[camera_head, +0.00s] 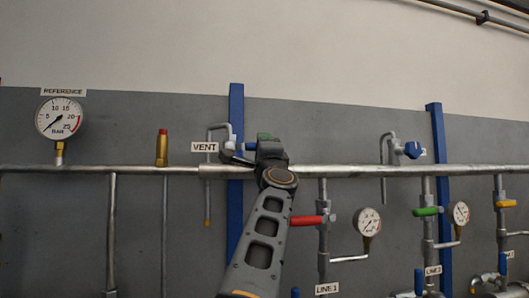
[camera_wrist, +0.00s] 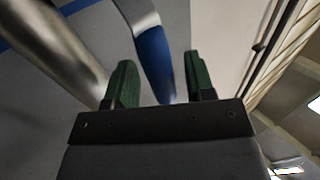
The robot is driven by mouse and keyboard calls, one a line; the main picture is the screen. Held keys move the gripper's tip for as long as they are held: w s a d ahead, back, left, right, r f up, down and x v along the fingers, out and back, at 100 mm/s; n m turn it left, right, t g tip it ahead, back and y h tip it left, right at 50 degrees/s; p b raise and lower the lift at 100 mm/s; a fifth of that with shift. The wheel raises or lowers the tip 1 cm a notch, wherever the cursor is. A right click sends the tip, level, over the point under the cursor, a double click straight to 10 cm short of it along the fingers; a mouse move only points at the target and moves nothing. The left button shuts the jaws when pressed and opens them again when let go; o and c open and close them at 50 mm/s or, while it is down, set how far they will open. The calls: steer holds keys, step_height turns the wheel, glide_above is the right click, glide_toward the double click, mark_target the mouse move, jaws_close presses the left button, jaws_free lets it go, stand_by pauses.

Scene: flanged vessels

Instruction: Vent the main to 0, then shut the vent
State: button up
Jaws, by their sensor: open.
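The VENT label (camera_head: 204,147) is on the wall beside a thin bent vent pipe (camera_head: 209,180) rising from the horizontal main (camera_head: 130,169). My gripper (camera_head: 264,138) is just right of the vent valve and hides part of it. In the wrist view, my gripper (camera_wrist: 158,62) has its green fingers apart. A blue-sleeved metal handle (camera_wrist: 150,48) lies between them, with a visible gap to each finger. It seems to be the vent handle; contact is not visible. The REFERENCE gauge (camera_head: 61,118) at left has its needle pointing lower left.
Right of my arm are a red handle (camera_head: 306,221) by LINE 1, a small gauge (camera_head: 368,221), a green handle (camera_head: 427,211) and a yellow handle (camera_head: 505,203). A blue knob (camera_head: 413,149) sits above the main. A brass fitting (camera_head: 162,148) stands left of VENT.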

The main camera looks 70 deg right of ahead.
steer(key=b+v, duration=0.6)
steer(key=v, duration=0.8)
steer(key=shift+r, duration=0.15)
